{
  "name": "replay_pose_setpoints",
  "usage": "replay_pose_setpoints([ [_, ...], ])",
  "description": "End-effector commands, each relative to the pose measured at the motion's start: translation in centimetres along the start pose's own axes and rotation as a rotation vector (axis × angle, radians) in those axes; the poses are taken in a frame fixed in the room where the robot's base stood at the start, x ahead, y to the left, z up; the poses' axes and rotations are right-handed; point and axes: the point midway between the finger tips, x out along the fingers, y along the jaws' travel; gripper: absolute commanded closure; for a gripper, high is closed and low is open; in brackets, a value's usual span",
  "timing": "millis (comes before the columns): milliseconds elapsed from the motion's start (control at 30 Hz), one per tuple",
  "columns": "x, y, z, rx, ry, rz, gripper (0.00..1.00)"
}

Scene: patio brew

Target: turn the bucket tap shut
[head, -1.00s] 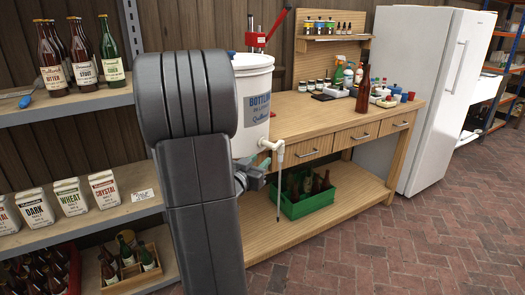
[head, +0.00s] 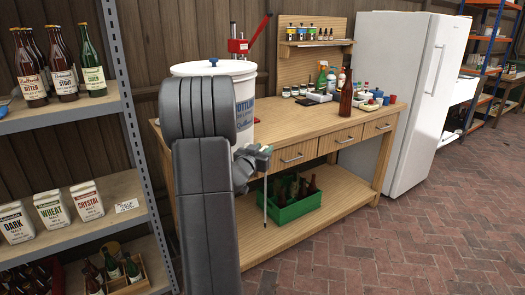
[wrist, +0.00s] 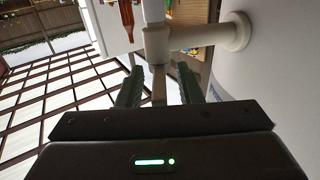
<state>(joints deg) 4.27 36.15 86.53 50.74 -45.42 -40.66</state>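The white bucket (head: 243,90) with a blue label stands on the wooden bench in the head view. My gripper (head: 264,155) is at its front right side and covers the tap there. The thin filling tube (head: 265,205) hangs below. In the wrist view the white tap (wrist: 157,44) joins the bucket wall (wrist: 285,75) by a horizontal pipe. My gripper's two green fingers (wrist: 160,88) are apart, with a narrow pale piece, apparently the tap's lever, between them. Gaps show on both sides of it. I cannot tell whether the lever touches a finger.
A brown bottle (head: 346,92) and small jars stand on the bench top (head: 290,122). A red capper (head: 240,45) is behind the bucket. A green crate (head: 296,207) of bottles is on the lower shelf. Shelving (head: 60,120) stands at left. Brick floor is clear at right.

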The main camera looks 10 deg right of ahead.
Motion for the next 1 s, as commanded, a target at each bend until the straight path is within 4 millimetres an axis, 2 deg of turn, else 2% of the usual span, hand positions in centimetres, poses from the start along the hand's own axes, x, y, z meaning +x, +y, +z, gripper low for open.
replay_pose_setpoints([
  [167,-0.01,0.00,0.00,0.000,0.000,0.000,0.67],
  [333,-0.03,0.00,0.00,0.000,0.000,0.000,0.99],
  [367,-0.03,0.00,0.00,0.000,0.000,0.000,1.00],
  [567,0.01,-0.13,-0.31,0.001,-0.001,0.021,1.00],
  [1000,0.05,-0.60,-0.19,0.000,-0.001,0.202,1.00],
])
